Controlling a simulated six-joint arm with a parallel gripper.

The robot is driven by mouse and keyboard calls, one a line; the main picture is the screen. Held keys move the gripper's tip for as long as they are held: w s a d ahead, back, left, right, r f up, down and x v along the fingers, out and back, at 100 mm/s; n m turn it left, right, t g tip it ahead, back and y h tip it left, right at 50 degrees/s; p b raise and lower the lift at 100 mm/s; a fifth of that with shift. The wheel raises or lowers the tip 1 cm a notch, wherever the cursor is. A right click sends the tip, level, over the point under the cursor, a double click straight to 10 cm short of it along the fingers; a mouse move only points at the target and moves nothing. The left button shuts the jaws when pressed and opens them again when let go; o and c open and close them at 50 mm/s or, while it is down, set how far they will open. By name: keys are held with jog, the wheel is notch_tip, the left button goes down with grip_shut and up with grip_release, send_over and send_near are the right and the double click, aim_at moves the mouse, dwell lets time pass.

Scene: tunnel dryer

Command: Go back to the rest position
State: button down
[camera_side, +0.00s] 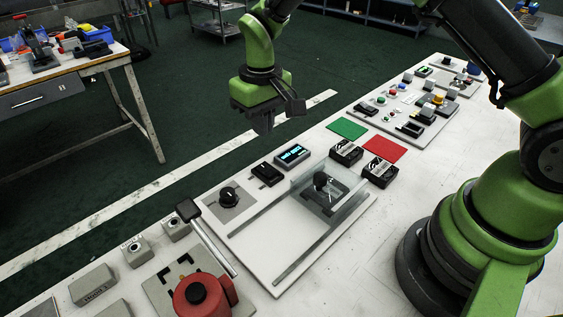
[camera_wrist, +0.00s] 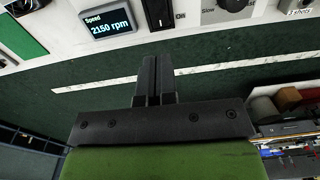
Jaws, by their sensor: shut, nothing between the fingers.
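My gripper (camera_side: 262,122) hangs in the air beyond the far edge of the white bench, over the floor as seen from the side camera. Its fingers are shut with nothing between them. In the wrist view the shut gripper (camera_wrist: 151,72) points toward the bench edge. A small display (camera_side: 292,154) sits on the white panel close to the gripper. In the wrist view this display (camera_wrist: 106,20) reads "Speed 2150 rpm". My gripper touches nothing in either view.
The bench carries a black knob (camera_side: 229,194), a clear cover (camera_side: 330,190), a green mat (camera_side: 347,129), a red mat (camera_side: 384,148) and a red round part (camera_side: 197,291). A wooden workbench (camera_side: 62,80) stands at the left. The air around my gripper looks free.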

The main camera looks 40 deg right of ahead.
jog(key=s+d+r+m+t, duration=0.15)
jog(key=s+r, duration=0.25)
jog(key=r, duration=0.7)
jog(key=s+d+r+m+t+y, duration=0.1)
jog(key=s+r, duration=0.3)
jog(key=s, duration=0.5)
jog(key=s+d+r+m+t+y, duration=0.1)
jog(key=s+r+t, duration=0.3)
jog(key=s, duration=0.6)
jog(key=shift+s+r, duration=0.3)
jog(key=shift+r, duration=0.1)
